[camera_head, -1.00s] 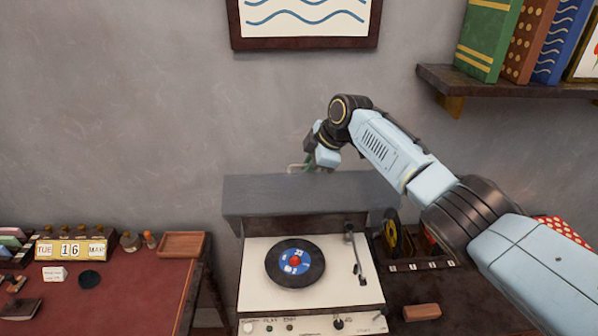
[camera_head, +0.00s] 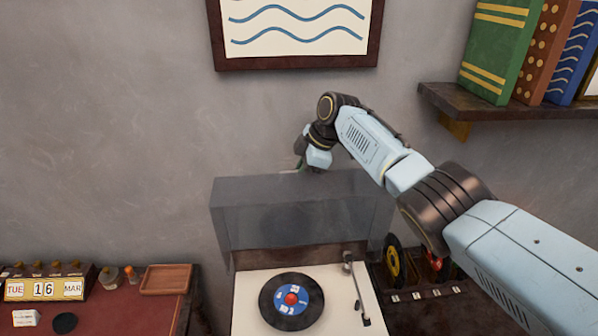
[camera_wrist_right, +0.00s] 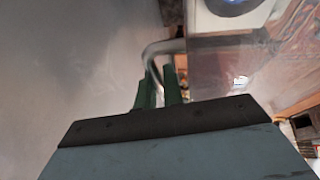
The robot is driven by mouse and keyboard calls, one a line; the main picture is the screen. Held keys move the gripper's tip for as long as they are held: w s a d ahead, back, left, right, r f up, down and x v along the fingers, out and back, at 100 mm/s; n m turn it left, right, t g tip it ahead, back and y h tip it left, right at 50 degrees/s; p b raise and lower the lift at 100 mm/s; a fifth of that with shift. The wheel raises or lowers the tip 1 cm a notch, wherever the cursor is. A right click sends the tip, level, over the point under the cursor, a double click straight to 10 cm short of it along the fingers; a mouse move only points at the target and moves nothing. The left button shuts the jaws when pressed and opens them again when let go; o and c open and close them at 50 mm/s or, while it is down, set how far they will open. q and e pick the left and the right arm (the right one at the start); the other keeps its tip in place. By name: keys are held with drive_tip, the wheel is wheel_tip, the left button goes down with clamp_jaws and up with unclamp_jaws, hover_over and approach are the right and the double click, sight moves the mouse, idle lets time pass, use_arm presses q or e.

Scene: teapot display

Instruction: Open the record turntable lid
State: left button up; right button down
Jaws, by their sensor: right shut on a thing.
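The turntable (camera_head: 245,290) has a cream deck with a black, blue-centred record (camera_head: 291,302) and a tonearm (camera_head: 356,290). Its smoky see-through lid (camera_head: 290,215) is raised and stands steeply behind the deck, hinged at the back. My right gripper (camera_head: 301,167) is at the lid's upper edge, partly hidden behind my own wrist. In the right wrist view, its green fingers (camera_wrist_right: 159,87) are shut on the lid's curved metal handle (camera_wrist_right: 160,47). The lid also shows in the right wrist view (camera_wrist_right: 215,70). My left gripper is out of view.
A grey wall rises behind the lid, with a framed wave picture (camera_head: 295,35) above. A shelf (camera_head: 500,105) with books (camera_head: 500,50) is at upper right. A desk (camera_head: 120,315) with a calendar (camera_head: 45,288) and wooden tray (camera_head: 166,279) stands left. Records (camera_head: 392,262) stand right of the turntable.

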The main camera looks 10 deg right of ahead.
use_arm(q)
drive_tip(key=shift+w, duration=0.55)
use_arm(e)
drive_tip(key=shift+w+d, duration=0.1)
drive_tip(key=shift+w, duration=0.25)
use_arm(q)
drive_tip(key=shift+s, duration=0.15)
use_arm(e)
drive_tip(key=c, duration=1.8)
unclamp_jaws()
drive_tip(key=shift+f, duration=0.1)
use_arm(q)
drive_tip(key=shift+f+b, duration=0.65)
use_arm(e)
drive_tip(key=v, duration=1.3)
drive_tip(key=shift+d, duration=0.15)
